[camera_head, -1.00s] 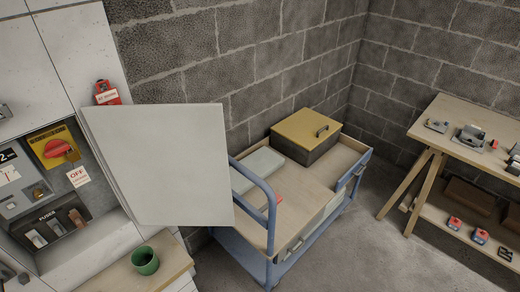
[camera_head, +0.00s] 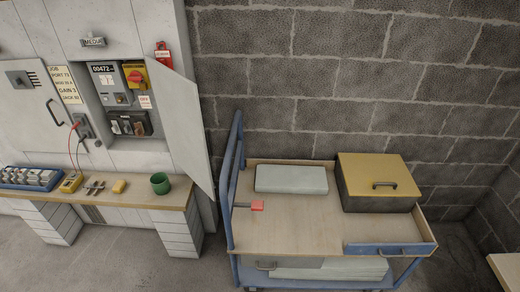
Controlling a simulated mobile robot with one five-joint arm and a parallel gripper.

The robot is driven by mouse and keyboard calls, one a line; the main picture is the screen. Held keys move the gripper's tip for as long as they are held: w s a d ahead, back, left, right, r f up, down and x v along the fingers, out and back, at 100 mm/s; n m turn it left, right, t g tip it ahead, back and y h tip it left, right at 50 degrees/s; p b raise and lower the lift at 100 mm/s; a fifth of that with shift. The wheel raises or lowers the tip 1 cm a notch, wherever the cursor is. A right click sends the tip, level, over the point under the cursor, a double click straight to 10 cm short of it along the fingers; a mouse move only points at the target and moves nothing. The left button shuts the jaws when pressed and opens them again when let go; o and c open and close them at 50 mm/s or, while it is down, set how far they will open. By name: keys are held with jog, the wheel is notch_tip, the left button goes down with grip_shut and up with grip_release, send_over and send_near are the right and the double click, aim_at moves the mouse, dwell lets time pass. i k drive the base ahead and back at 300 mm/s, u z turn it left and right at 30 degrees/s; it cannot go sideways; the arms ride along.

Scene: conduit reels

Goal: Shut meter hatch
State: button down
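The meter hatch door (camera_head: 180,122) is a pale grey panel, hinged on the right side of an open recess in the white wall cabinet. It stands wide open, swung out toward me, with its lower corner near the cart's blue handle. Inside the recess are a grey meter unit (camera_head: 109,82) marked 00472, a yellow plate with a red rotary switch (camera_head: 135,76), a hanging tag and a dark fuse block (camera_head: 130,125). A small "METER" label (camera_head: 92,42) sits above the opening. My gripper is not in view.
Floor in front is bare.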

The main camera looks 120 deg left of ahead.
aim_at(177, 98)
jog(key=i, duration=0.7)
jog(key=z, duration=0.8)
jog(key=k, duration=0.1)
jog(key=u, duration=3.85)
jog(key=k, duration=0.25)
jog(key=u, duration=2.15)
jog(key=k, duration=0.65)
jog(key=z, duration=0.35)
jog(key=i, duration=1.65)
jog(key=u, duration=0.25)
